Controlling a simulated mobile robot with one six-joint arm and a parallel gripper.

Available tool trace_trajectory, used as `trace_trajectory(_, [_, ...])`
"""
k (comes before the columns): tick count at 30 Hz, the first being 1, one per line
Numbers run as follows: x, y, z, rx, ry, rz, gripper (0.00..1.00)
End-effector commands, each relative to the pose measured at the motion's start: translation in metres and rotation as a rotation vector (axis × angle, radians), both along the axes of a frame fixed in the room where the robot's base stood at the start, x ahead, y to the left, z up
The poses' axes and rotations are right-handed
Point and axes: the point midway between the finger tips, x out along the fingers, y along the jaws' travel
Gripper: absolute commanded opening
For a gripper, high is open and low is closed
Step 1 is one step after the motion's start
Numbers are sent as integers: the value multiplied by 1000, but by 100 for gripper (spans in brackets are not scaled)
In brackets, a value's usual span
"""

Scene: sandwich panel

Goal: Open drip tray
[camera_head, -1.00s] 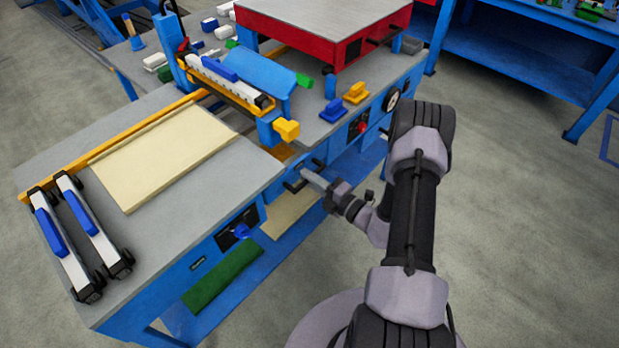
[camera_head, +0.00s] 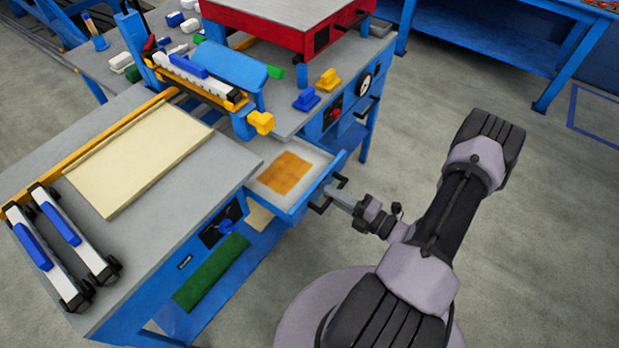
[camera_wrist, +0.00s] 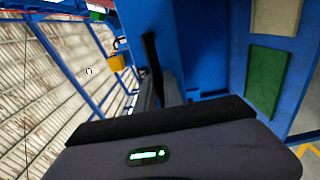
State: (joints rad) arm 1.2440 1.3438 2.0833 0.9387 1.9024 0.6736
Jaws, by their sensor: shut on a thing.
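The drip tray (camera_head: 300,207) is a blue drawer with a pale inside and an orange-brown patch (camera_head: 284,175) on its floor. It stands pulled out from the front of the blue workbench, in the middle of the head view. Its dark handle (camera_head: 320,206) is on the front face. My gripper (camera_head: 336,196) is at the drawer front and shut on the handle. In the wrist view my gripper's body fills the lower part, and a dark bar (camera_wrist: 151,65) shows in front of a blue surface. The finger contact is too small to see clearly.
A beige panel (camera_head: 140,160) and two white-and-blue clamps (camera_head: 60,240) lie on the grey bench top at left. A red-sided machine (camera_head: 285,30) stands at the back. A green piece (camera_head: 210,272) is on the lower shelf. Open floor (camera_head: 520,250) lies to the right.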

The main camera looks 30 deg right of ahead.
Motion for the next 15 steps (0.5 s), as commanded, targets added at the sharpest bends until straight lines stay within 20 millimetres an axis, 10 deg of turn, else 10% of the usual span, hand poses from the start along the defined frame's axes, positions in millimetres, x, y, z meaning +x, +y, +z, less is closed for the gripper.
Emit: trace_trajectory(15, [-77, -28, 0, 0, 0, 0, 0])
